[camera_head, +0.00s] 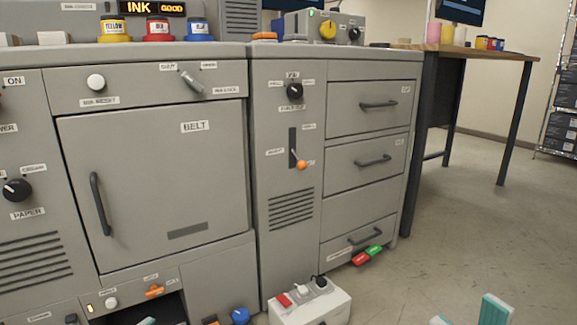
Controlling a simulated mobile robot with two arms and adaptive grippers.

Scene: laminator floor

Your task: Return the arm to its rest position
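My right gripper (468,316) shows at the bottom right edge as two teal fingertips standing apart over bare floor, with nothing seen between them. The rest of that arm is out of view. Of my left gripper (147,321), only what looks like one teal fingertip shows at the bottom edge, in front of the dark opening under the BELT door. Its other finger is hidden or out of frame, so its opening cannot be judged.
A grey machine with a BELT door (150,190) and a drawer cabinet (368,150) fill the left and middle. A white switch box (310,302) stands low in front. A wooden table (470,51) stands behind right. The floor at right is clear.

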